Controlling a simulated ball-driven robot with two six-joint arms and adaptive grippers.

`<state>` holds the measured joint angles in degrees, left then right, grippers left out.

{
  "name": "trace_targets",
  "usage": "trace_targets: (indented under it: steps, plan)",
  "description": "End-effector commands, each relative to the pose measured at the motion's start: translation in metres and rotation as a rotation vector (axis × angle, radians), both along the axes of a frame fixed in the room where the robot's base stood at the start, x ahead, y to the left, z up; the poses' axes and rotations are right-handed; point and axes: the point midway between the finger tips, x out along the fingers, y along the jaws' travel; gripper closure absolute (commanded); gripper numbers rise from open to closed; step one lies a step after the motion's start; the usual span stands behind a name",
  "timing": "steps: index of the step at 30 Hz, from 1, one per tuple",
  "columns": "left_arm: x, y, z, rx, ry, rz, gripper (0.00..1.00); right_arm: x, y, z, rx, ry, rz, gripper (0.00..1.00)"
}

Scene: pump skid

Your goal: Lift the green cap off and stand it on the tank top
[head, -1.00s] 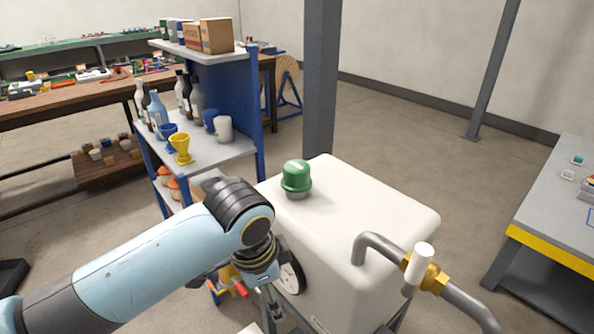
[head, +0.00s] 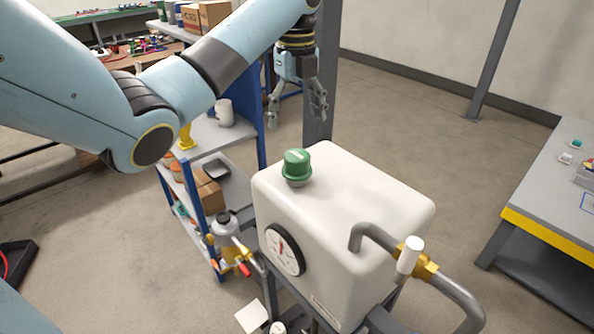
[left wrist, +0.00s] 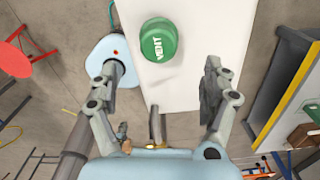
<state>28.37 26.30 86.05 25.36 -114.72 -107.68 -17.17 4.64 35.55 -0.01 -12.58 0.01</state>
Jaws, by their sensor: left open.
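The green cap (head: 297,163) sits upright on a grey neck on the white tank (head: 370,190), near the tank top's back left corner. In the left wrist view the cap (left wrist: 159,40) shows from above with the word VENT on it. My left gripper (head: 298,115) is open and empty, pointing down above and behind the cap in the head view. In the left wrist view its fingers (left wrist: 160,80) are spread wide, with the cap ahead of the gap between them and apart from both. My right gripper is not in view.
A grey pipe with a white-handled brass valve (head: 411,256) rises from the tank's right side. A grey post (head: 322,75) stands behind the tank. A blue-framed shelf (head: 222,165) stands left of it. The tank top right of the cap is clear.

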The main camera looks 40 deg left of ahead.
Motion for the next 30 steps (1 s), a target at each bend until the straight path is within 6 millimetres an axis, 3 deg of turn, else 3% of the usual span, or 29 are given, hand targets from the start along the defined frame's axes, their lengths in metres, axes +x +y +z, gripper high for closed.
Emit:
trace_targets:
  steps: [4, 14, 21, 30]
  plan:
    - [0.0, 0.0, -0.029, -0.004, 0.005, -0.01, 0.18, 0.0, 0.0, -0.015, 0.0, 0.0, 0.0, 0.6]
    - [-0.001, -0.002, -0.06, -0.004, 0.004, -0.009, 0.18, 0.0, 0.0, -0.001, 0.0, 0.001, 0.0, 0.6]
    - [-0.003, -0.004, -0.096, -0.003, 0.003, -0.008, 0.18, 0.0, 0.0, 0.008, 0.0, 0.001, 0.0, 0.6]
    - [-0.003, -0.003, -0.103, -0.001, 0.001, -0.009, 0.18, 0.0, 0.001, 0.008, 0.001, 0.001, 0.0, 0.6]
